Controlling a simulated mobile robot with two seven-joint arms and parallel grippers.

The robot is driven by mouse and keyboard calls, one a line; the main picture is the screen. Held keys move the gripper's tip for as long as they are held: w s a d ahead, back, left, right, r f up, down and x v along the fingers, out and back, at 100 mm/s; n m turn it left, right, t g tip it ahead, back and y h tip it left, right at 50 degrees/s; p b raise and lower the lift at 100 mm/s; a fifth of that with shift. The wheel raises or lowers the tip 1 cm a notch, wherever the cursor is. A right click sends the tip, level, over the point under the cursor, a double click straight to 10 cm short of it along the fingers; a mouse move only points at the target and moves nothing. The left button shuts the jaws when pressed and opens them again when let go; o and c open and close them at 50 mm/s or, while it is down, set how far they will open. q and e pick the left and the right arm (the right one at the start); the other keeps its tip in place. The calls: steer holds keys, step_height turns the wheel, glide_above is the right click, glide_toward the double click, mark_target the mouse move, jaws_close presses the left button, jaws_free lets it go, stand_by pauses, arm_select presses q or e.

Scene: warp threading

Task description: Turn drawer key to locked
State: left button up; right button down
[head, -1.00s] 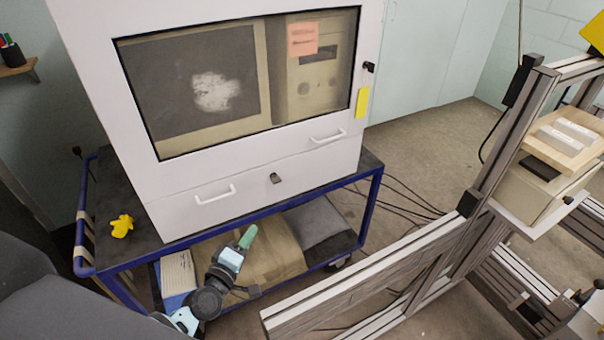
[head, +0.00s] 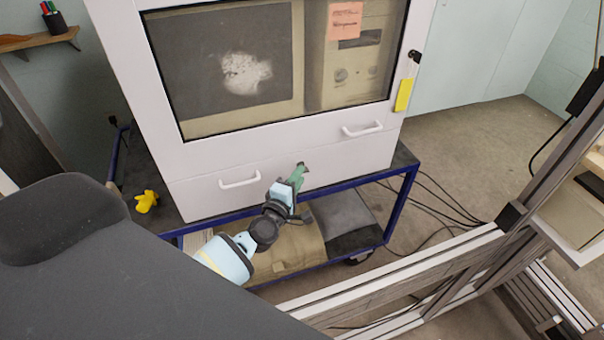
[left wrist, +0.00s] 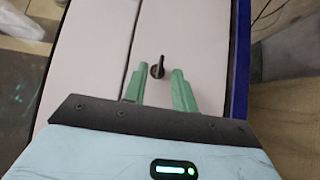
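The drawer key (left wrist: 158,66) is a small dark key standing in a round lock on the white drawer front (head: 205,192). In the left wrist view it is just ahead of and between the fingertips of my left gripper (left wrist: 156,80). The green fingers are open, with a gap around the key and no visible contact. In the head view my left gripper (head: 298,174) is at the lock, right of the drawer handle (head: 240,179), and mostly hides the key. My right gripper is not in view.
The white cabinet has a window (head: 225,75) and a second handle (head: 362,129). It stands on a blue-framed cart (head: 398,210). A yellow object (head: 146,201) lies on the cart's left end. An aluminium frame (head: 420,262) stands at the right.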

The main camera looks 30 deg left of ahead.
arm_select(q)
steer(key=shift+w+a, duration=0.1)
steer(key=shift+w, duration=1.05)
jaws_close()
